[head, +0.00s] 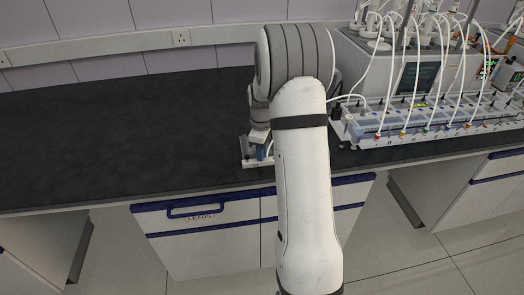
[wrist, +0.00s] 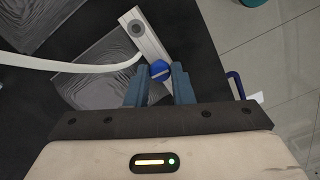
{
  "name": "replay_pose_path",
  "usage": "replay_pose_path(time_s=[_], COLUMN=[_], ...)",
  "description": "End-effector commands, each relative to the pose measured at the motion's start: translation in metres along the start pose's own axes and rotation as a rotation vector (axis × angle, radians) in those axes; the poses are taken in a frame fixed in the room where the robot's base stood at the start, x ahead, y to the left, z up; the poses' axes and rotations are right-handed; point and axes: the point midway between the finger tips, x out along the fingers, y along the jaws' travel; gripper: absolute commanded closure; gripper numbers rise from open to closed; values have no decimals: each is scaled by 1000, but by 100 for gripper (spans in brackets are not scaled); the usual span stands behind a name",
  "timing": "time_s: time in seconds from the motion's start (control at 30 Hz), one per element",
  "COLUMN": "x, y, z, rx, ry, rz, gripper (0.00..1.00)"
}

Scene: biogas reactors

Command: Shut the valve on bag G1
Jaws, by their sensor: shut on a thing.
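A blue round valve knob (wrist: 160,69) sits at the lower end of a white bracket (wrist: 152,42) in the wrist view. My gripper (wrist: 159,74) has its two blue-grey fingers on either side of the knob, shut on it. A white tube (wrist: 70,66) runs in from the left and curves up to the bracket near the valve. A dark grey, textured flat piece (wrist: 98,84), perhaps a bag, lies beside it. No G1 label is readable. In the head view a small white stand (head: 250,163) shows at the bench's front edge, partly hidden by my arm.
On the right of the dark bench (head: 120,130) stand a grey apparatus (head: 370,65) and a long rack (head: 430,130) with several white tubes and coloured valves. The bench's left side is clear. A blue-handled drawer (head: 205,212) is below the front edge.

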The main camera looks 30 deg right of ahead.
Motion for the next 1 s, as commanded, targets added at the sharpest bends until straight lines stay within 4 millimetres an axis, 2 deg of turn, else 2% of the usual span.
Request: replay_pose_path(time_s=[0.27,1.0], x=[1,1], y=[0,0], z=[0,1], rx=[200,905], ry=[0,0], rz=[1,0], gripper=[100,100])
